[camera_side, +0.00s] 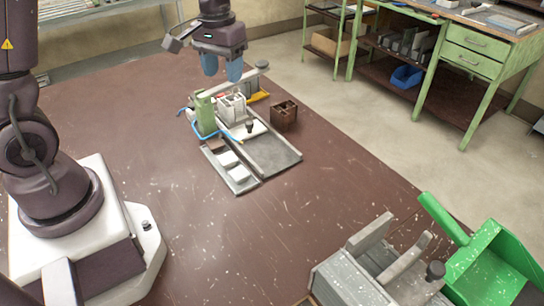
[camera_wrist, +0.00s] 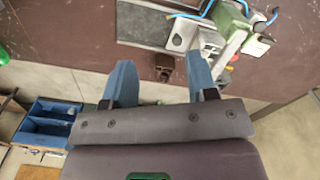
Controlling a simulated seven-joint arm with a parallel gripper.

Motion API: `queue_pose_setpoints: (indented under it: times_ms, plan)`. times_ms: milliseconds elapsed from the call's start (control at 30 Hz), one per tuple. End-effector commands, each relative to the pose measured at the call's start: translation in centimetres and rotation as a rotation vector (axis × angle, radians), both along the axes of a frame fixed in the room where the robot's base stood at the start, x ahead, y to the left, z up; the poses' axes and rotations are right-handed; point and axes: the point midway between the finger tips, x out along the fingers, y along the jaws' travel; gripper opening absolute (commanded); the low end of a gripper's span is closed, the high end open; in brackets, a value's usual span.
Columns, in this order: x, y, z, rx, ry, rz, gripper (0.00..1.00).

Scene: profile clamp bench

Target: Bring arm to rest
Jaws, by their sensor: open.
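My gripper (camera_side: 222,70) hangs above the far part of the brown table (camera_side: 240,232), over the back end of the clamp fixture. Its two blue fingers are apart with nothing between them. In the wrist view my gripper (camera_wrist: 155,82) also shows open and empty, with the floor and table edge beyond it. The clamp fixture (camera_side: 280,154) lies on the table with a green block (camera_side: 205,114), a white-grey clamp body (camera_side: 232,106) and a blue cable (camera_side: 186,112). It also shows at the top of the wrist view (camera_wrist: 150,24).
A small brown box (camera_side: 284,115) stands right of the fixture. A green workbench (camera_side: 470,62) stands at the back right. The table's front middle is clear.

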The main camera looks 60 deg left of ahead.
Motion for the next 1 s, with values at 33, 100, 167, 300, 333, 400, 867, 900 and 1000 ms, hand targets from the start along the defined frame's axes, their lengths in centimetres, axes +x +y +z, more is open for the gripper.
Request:
queue_pose_setpoints:
  times_ms: [33,100,167,300,333,400,867,900,1000]
  plan:
    - [-1.4,-1.3,1.7,0.006,-0.032,-0.046,0.53]
    - [-3.3,-2.8,3.5,0.017,-0.07,-0.107,0.53]
    - [-5.0,-4.0,4.8,0.026,-0.105,-0.159,0.53]
    - [-8.9,-6.4,7.0,0.054,-0.194,-0.264,0.53]
    - [-9.7,-6.9,7.4,0.06,-0.214,-0.284,0.53]
    - [-11.4,-7.8,8.1,0.075,-0.264,-0.327,0.53]
    - [-15.0,-10.0,11.3,0.118,-0.477,-0.424,0.53]
    - [-15.0,-10.1,11.2,0.119,-0.476,-0.425,0.53]
    - [-14.9,-10.0,11.2,0.118,-0.475,-0.423,0.53]
